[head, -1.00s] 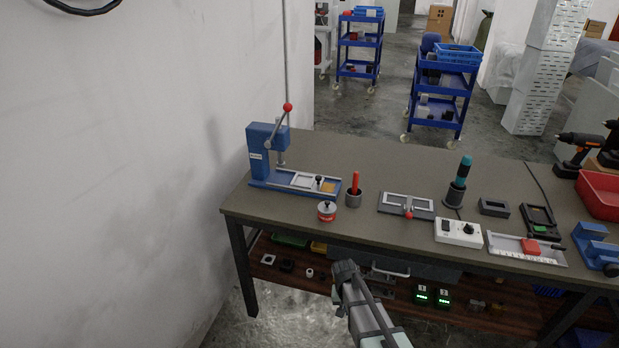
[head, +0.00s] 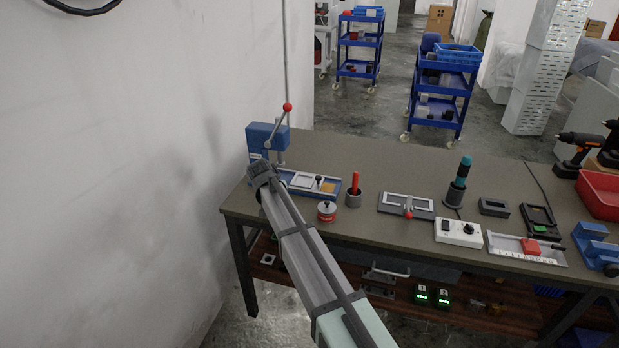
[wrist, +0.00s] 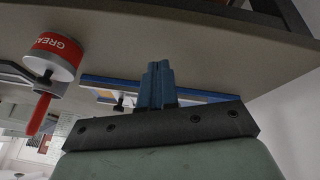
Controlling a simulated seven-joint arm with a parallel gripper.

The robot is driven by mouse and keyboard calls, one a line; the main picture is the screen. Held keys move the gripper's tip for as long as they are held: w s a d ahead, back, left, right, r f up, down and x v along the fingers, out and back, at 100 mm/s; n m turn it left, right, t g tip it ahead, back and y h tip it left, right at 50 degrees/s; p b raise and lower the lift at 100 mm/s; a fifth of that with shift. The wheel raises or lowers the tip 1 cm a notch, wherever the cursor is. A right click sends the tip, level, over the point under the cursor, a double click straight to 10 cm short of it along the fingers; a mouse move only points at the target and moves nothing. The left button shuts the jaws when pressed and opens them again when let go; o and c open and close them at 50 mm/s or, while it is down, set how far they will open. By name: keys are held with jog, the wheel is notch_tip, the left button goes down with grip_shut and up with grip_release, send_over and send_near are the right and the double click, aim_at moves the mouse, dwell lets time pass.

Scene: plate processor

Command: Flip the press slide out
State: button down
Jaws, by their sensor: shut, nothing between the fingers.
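The blue press (head: 262,136) stands at the left end of the bench, with a lever topped by a red ball. Its slide (head: 302,181), a pale framed plate with a black knob and a yellowish patch, lies on the blue base (head: 333,194) to the right of the column. My gripper (wrist: 158,66) is shut and empty, its blue fingers together. In the head view my arm's end is in front of the press and hides the base's left part. In the wrist view the base (wrist: 97,80) lies beyond the fingers, partly hidden by them.
A grease tin (head: 326,211) and a holder with a red handle (head: 354,188) stand just right of the press. A grey framed fixture (head: 420,212) is farther right. A wall closes off the left side. The bench's front-left corner is clear.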

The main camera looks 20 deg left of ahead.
jog(key=t+h, duration=0.1)
jog(key=h, duration=0.1)
send_near(299, 186)
notch_tip(299, 186, up, 4)
jog(key=shift+n, duration=0.5)
jog(key=x, duration=0.9)
jog(key=shift+w+d+f, duration=0.15)
jog(key=shift+w, duration=0.1)
jog(key=shift+w+d+f, duration=0.1)
jog(key=shift+w+d, duration=0.1)
jog(key=shift+d, duration=0.35)
jog(key=shift+w+d, duration=0.2)
jog(key=shift+d, duration=0.3)
jog(key=shift+w+d+f, duration=0.1)
jog(key=shift+w+d, duration=0.3)
jog(key=shift+d, duration=0.3)
jog(key=d, duration=0.6)
